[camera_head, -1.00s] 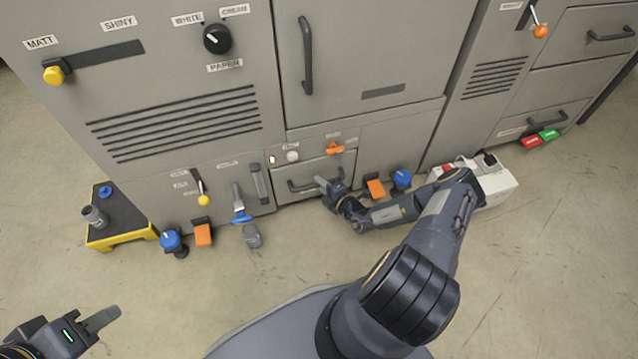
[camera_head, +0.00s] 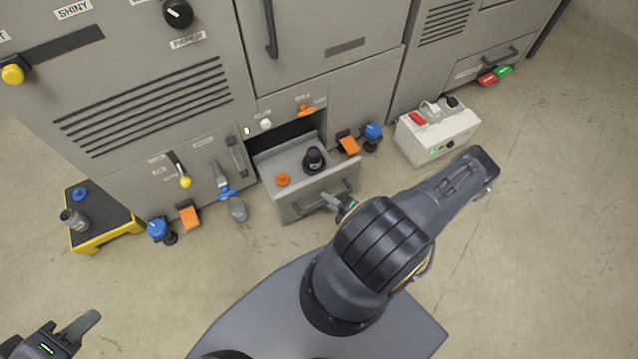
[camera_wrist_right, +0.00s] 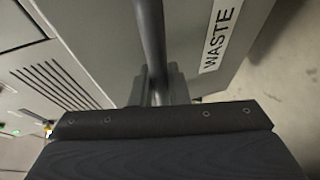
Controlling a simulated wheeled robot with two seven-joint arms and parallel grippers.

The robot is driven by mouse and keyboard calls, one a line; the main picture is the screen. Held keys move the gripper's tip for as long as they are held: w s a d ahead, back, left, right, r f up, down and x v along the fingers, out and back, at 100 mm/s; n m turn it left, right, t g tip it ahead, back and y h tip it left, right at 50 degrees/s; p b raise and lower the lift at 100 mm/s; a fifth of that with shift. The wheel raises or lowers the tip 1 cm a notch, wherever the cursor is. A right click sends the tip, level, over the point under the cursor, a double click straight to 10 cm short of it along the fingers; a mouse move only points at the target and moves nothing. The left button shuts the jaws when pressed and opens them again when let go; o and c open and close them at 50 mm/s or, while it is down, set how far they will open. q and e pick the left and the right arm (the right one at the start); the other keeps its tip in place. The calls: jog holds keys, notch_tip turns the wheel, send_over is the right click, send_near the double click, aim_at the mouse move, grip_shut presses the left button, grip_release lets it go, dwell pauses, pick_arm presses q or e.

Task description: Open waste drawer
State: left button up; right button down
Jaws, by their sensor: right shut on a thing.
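The waste drawer (camera_head: 290,212) is pulled out from the lower middle of the grey machine. An orange knob-like piece (camera_head: 283,180) and a dark cylindrical object (camera_head: 314,160) are in it. My right gripper (camera_head: 333,202) is shut on the drawer's dark bar handle (camera_head: 312,203). In the right wrist view the handle (camera_wrist_right: 151,40) runs into the jaws (camera_wrist_right: 160,95), beside the label WASTE (camera_wrist_right: 220,35) on the drawer front. My left gripper (camera_head: 80,328) is at the lower left, away from the machine and apparently empty; its finger gap is not clear.
A white socket box (camera_head: 437,135) stands on the floor right of the drawer. Blue and orange pedals (camera_head: 348,144) flank the opening. A yellow-edged step (camera_head: 105,228) with a grey cylinder stands at the left. Floor in front of the drawer is partly covered by my arm and base.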

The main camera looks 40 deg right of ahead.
jog(key=shift+s+a, duration=0.2)
jog(key=shift+s, duration=0.65)
jog(key=shift+s+a, duration=0.2)
jog(key=shift+s, duration=0.65)
jog(key=c, duration=1.4)
grip_release()
jog(key=p+v, duration=0.1)
jog(key=v, duration=0.6)
jog(key=shift+s, duration=0.35)
jog(key=shift+d, duration=0.15)
